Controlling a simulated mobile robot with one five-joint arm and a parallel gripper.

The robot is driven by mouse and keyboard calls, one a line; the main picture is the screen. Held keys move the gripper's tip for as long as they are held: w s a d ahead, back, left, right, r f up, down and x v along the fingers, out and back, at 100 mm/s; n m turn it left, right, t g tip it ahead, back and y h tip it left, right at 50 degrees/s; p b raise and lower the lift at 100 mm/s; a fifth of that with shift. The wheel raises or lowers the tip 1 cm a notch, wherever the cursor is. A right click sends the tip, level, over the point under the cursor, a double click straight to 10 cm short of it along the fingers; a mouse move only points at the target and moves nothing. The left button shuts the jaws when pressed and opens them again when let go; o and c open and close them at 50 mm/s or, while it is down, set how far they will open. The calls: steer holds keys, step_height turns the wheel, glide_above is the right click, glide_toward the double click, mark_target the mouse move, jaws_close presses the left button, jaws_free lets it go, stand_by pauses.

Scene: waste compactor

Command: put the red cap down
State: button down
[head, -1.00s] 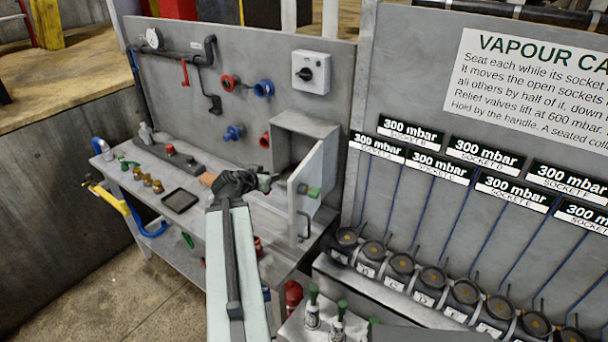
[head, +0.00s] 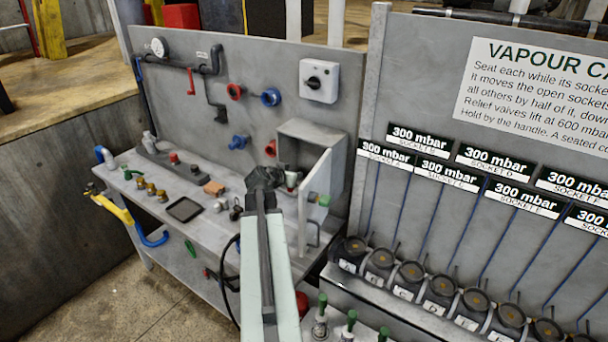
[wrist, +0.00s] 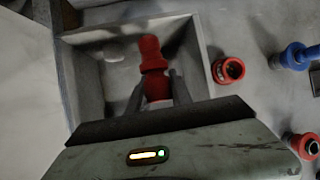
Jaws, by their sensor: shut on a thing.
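The red cap (wrist: 152,58) is held between the two fingers of my gripper (wrist: 157,86) in the wrist view. It shows against the inside of an open grey box (wrist: 85,95); I cannot tell whether it touches the box. In the head view my gripper (head: 268,178) is in front of the opening of the grey box (head: 312,132) on the back panel. A small red and white thing (head: 291,180) shows just right of the gripper; I cannot tell whether it is the cap.
The box's door (head: 315,190) stands open right of my gripper. Red (head: 235,91) and blue (head: 270,97) fittings stick out of the panel. An orange block (head: 213,187), a dark tray (head: 184,209) and small fittings lie on the bench.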

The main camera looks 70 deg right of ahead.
steer(key=d, duration=0.6)
steer(key=shift+s+f, duration=0.1)
steer(key=shift+f, duration=0.2)
steer(key=shift+d+b, duration=0.3)
steer(key=shift+d, duration=0.35)
step_height(320, 180, down, 4)
steer(key=b, duration=0.3)
steer(key=shift+s+a+b, duration=0.15)
steer(key=shift+b, duration=0.25)
steer(key=shift+r, duration=0.25)
steer(key=shift+f, duration=0.15)
steer(key=c, duration=1.6)
jaws_free()
steer(key=shift+f, duration=0.1)
steer(key=o, duration=0.5)
steer(key=shift+c, duration=0.2)
